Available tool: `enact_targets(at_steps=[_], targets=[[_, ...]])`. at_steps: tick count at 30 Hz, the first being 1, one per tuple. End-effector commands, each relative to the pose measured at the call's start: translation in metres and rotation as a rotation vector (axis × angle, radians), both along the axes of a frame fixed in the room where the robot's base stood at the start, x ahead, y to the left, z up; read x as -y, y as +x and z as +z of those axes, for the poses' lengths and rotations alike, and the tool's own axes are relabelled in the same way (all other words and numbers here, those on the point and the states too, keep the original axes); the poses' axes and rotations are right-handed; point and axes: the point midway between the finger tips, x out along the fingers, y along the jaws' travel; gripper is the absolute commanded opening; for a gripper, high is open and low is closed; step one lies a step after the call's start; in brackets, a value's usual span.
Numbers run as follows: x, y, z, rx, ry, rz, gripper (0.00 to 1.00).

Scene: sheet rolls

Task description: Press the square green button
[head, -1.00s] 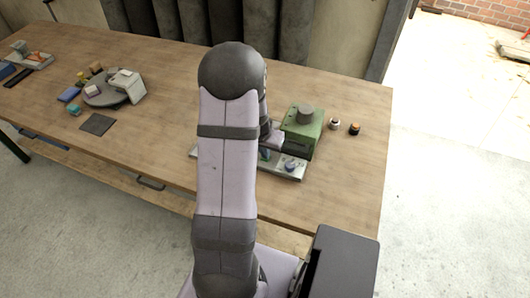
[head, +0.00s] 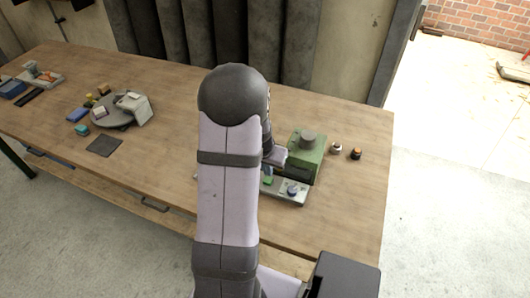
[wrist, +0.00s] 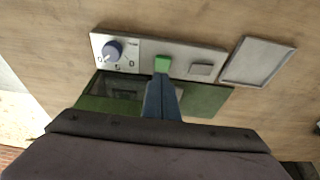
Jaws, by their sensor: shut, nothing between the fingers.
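A pale control panel (wrist: 184,56) lies on the table. The square green button (wrist: 162,63) stands at its middle, between a blue dial (wrist: 112,50) and a flat grey square (wrist: 201,69). In the head view the green button (head: 268,180) shows just right of my arm. My gripper (wrist: 161,80) is shut and empty. In the wrist view its blue fingers point at the green button, with their tips at its lower edge. I cannot tell whether they touch it.
A green machine (head: 307,150) stands behind the panel. Two small dark-topped items (head: 346,151) stand to its right. A framed grey plate (wrist: 258,61) lies beside the panel. A round turntable (head: 113,112) with several blocks is at the left. The front left table is mostly clear.

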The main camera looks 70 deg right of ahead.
Motion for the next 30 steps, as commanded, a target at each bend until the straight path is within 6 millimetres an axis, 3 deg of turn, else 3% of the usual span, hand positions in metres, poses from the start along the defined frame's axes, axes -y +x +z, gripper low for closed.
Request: enact_targets(at_steps=[9, 15, 30], targets=[[-0.013, 0.001, 0.051, 0.003, -0.009, 0.002, 0.00], [-0.020, 0.001, 0.074, 0.003, -0.007, 0.002, 0.00], [-0.024, 0.001, 0.085, 0.002, -0.006, 0.003, 0.00]])
